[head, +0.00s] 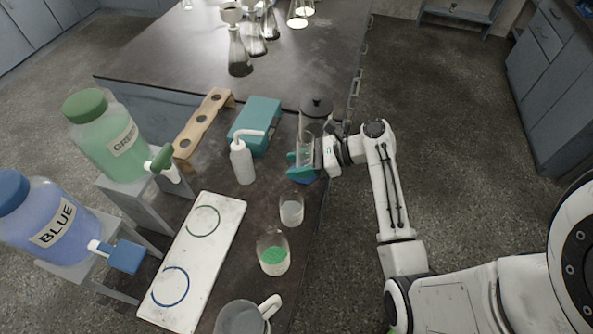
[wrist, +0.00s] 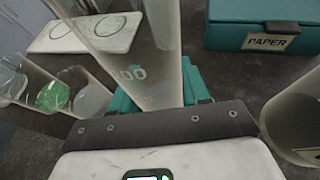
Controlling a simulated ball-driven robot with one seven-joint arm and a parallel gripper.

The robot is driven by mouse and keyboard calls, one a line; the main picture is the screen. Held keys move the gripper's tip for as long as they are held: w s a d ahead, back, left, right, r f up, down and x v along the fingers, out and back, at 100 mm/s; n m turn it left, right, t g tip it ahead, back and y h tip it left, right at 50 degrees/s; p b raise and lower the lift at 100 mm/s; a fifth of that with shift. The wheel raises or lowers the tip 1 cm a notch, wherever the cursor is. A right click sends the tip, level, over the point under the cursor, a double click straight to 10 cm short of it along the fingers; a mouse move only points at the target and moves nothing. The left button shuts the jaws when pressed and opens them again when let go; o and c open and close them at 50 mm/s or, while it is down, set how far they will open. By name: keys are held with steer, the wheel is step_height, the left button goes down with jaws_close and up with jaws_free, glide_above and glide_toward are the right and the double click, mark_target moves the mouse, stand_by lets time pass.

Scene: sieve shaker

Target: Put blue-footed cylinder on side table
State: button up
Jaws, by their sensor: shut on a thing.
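My gripper (head: 305,162) is at the right edge of the dark bench (head: 275,205), shut on a clear glass cylinder (head: 306,148). The cylinder looks upright, and its blue foot (head: 304,178) shows below the teal fingers. I cannot tell whether the foot touches the bench. In the wrist view the cylinder (wrist: 145,50) stands between the jaws, with printed marks on its wall; its foot is hidden there. I cannot tell for sure which surface is the side table; a low grey-blue stand (head: 458,14) shows at the far right.
A teal box (head: 258,120), white wash bottle (head: 242,162), wooden rack (head: 203,122), two beakers (head: 291,212) (head: 273,254) and a white tray (head: 194,258) crowd the bench. Open floor (head: 440,110) lies to the right.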

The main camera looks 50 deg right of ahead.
steer(key=shift+w+d+f, duration=0.1)
steer(key=shift+w+f, duration=0.1)
steer(key=shift+f, duration=0.8)
steer(key=shift+w+d+f, duration=0.1)
steer(key=shift+w+f, duration=0.05)
steer(key=shift+f, duration=0.85)
steer(key=shift+f, duration=0.1)
steer(key=o, duration=1.2)
steer(key=shift+s+d, duration=0.1)
steer(key=shift+s, duration=0.05)
steer(key=v, duration=1.1)
steer(key=shift+s+d+r, duration=0.15)
steer(key=shift+s+r, duration=0.05)
steer(key=shift+r, duration=0.15)
